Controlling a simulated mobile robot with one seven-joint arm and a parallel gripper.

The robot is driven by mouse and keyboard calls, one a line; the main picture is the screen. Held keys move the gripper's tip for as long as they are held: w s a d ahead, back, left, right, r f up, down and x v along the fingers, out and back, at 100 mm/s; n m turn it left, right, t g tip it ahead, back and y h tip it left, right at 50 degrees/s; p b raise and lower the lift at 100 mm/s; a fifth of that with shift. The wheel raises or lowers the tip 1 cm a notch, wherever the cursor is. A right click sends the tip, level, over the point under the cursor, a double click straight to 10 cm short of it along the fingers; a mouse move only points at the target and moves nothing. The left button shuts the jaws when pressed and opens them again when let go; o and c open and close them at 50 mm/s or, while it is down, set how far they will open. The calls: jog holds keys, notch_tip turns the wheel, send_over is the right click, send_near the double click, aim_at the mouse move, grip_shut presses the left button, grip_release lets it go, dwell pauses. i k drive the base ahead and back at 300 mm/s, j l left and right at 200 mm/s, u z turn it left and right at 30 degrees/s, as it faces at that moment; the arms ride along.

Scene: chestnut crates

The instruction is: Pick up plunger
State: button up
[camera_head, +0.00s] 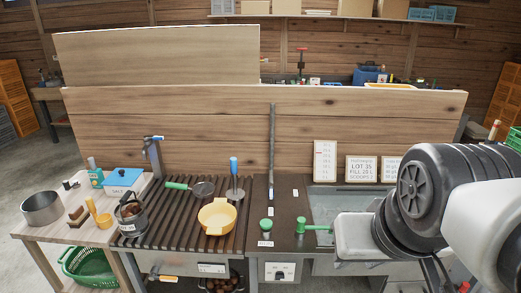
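A tool that looks like the plunger, with an upright blue handle (234,166) and a flat grey disc at its foot, stands on the dark slatted rack behind the yellow bowl. My arm (412,190) comes in from the right, well to the right of this tool and apart from it. A pale block at the arm's near end hangs over the counter by the sink. I cannot make out gripper fingers there, so their opening is not clear.
A green T-shaped item (314,228) and a green knob (266,225) are by the sink (326,206). A dark upright rod (272,150) stands before the wooden back panel.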

aim_at(236, 194)
jog(key=z, duration=0.7)
jog(key=u, duration=1.25)
jog(key=i+j+z, duration=0.25)
jog(key=i+j, duration=0.35)
jog(key=i+j+z, duration=0.3)
jog(key=i+j, duration=0.3)
jog(key=j, duration=0.15)
